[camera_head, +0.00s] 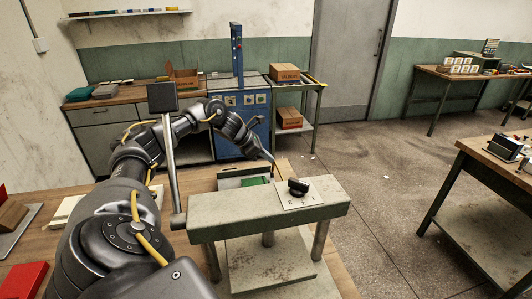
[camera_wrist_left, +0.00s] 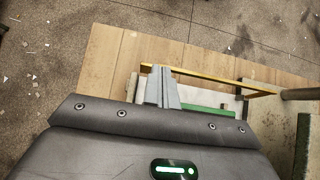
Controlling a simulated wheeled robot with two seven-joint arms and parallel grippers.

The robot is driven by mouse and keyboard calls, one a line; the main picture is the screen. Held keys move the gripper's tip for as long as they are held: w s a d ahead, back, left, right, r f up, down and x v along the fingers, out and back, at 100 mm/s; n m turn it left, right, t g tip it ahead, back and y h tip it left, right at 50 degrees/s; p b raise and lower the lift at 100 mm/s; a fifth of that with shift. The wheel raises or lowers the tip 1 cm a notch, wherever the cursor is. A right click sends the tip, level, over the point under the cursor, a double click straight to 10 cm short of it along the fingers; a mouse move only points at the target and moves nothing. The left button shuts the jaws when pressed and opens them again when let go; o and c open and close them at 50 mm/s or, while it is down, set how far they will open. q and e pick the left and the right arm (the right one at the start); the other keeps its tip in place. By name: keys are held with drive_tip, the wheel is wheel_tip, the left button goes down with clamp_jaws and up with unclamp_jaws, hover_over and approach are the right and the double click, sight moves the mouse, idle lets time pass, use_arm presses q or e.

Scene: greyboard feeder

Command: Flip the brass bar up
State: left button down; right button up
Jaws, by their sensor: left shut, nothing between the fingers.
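The brass bar (camera_wrist_left: 205,76) shows in the left wrist view as a thin yellow strip above a pale tray-like bed with a green strip (camera_wrist_left: 205,108). It runs from behind my fingers to a corner at the right, by a round grey rod. My left gripper (camera_wrist_left: 161,76) is shut and empty, its fingertips over the bar's left end in the picture; I cannot tell if they touch it. In the head view my left gripper (camera_head: 272,164) is at the feeder (camera_head: 262,216), behind its grey-green top. My right gripper is out of view.
A black knob (camera_head: 298,187) on a pale plate sits on the feeder top. A grey post (camera_head: 168,150) stands at its left. A red block (camera_head: 24,280) lies at the left of the wooden bench. Open floor (camera_head: 375,200) lies to the right.

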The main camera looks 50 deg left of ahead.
use_arm(q)
drive_tip(key=shift+w+d, duration=0.1)
drive_tip(key=shift+d, duration=0.05)
drive_tip(key=b+v, duration=0.2)
drive_tip(key=v, duration=0.9)
drive_tip(key=shift+f, duration=0.15)
idle(0.4)
